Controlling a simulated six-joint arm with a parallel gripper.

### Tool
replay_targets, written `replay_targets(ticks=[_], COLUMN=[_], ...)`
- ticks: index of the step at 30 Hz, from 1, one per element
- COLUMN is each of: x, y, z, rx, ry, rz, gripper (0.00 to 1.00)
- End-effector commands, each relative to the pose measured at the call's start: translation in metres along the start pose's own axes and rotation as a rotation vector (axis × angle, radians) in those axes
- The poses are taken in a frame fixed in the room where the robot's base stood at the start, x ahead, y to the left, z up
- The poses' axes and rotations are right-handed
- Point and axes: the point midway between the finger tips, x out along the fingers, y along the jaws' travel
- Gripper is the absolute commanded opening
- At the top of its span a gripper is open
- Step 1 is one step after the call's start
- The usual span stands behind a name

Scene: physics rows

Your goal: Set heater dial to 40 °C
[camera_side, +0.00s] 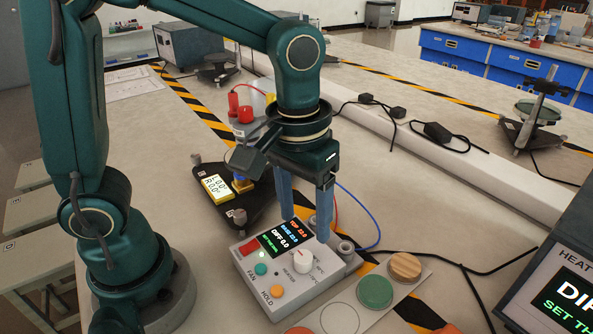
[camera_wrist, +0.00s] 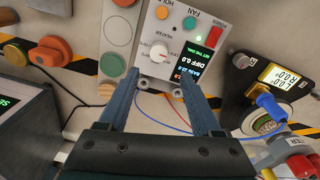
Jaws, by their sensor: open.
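The heater dial (camera_side: 302,258) is a white round knob on a light grey control box (camera_side: 252,288). Small temperature marks beside the dial are too small to read surely. The dial also shows in the wrist view (camera_wrist: 158,51), just beyond the fingertips. My gripper (camera_side: 304,226) is open, pointing down above the box, with its two blue fingers apart and nothing between them. In the wrist view my gripper (camera_wrist: 160,74) has its fingers spread on either side below the dial, not touching it. The box display (camera_side: 283,238) shows DIFF 0.0.
The box also has a red switch (camera_side: 248,246), a teal FAN button (camera_side: 261,269) and an orange HOLD button (camera_side: 277,291). A black stand with a yellow readout (camera_side: 216,188) is behind left. Coloured discs (camera_side: 375,291) lie front right. Cables run behind the box.

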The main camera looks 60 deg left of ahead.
Motion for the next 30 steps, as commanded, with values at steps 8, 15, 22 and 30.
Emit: replay_targets(ticks=[8,15,22,30], x=[0.025,0.054,0.066,0.066], y=[0.005,0.004,0.004,0.004], z=[0.008,0.010,0.010,0.010], rx=[0.037,0.036,0.036,0.036], ry=[-0.056,-0.056,-0.051,-0.050], rz=[-0.029,-0.030,-0.027,-0.027], gripper=[0.66,0.66,0.66,0.39])
